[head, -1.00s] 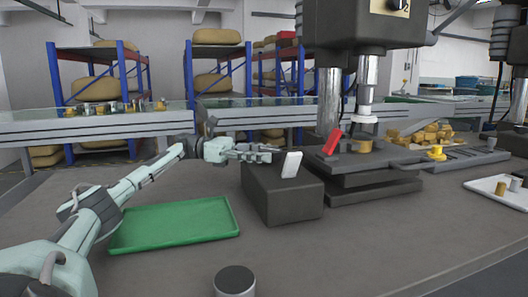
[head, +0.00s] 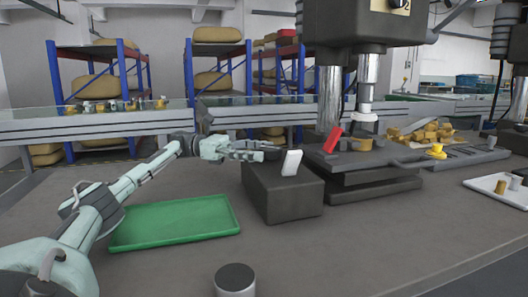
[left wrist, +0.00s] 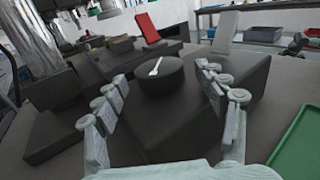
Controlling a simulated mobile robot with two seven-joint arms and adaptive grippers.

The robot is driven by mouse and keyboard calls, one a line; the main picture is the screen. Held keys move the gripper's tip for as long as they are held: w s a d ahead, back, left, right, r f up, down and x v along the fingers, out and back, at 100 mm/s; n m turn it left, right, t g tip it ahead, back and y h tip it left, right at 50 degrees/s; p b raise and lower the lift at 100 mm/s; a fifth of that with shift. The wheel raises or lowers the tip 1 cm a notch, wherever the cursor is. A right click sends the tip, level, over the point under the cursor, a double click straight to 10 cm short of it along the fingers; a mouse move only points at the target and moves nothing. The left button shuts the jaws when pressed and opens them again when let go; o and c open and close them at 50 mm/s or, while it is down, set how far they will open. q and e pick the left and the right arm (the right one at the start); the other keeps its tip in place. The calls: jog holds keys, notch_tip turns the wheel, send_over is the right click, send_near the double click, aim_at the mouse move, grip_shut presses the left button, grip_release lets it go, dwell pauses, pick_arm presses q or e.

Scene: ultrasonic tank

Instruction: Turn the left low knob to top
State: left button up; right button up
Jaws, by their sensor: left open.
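A dark round knob (left wrist: 172,80) with a white pointer mark sits on the dark block (head: 283,207) in the left wrist view. In that view the mark points roughly up and down the picture, slightly tilted. In the head view the knob (head: 271,152) is small and partly hidden behind my fingertips. My left gripper (head: 255,154) is open, its fingers reaching right toward the knob. In the left wrist view the fingers (left wrist: 162,78) stand on either side of the knob, with gaps showing. My right gripper is not in view.
A tilted white plate (head: 291,163) stands on the block beside the knob. A tilted red plate (head: 332,140) stands on the machine base to the right. A green tray (head: 175,223) lies left of the block. A dark cylinder (head: 235,280) stands in front.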

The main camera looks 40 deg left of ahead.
pick_arm(q)
jog(key=v, duration=0.6)
jog(key=shift+a, duration=0.1)
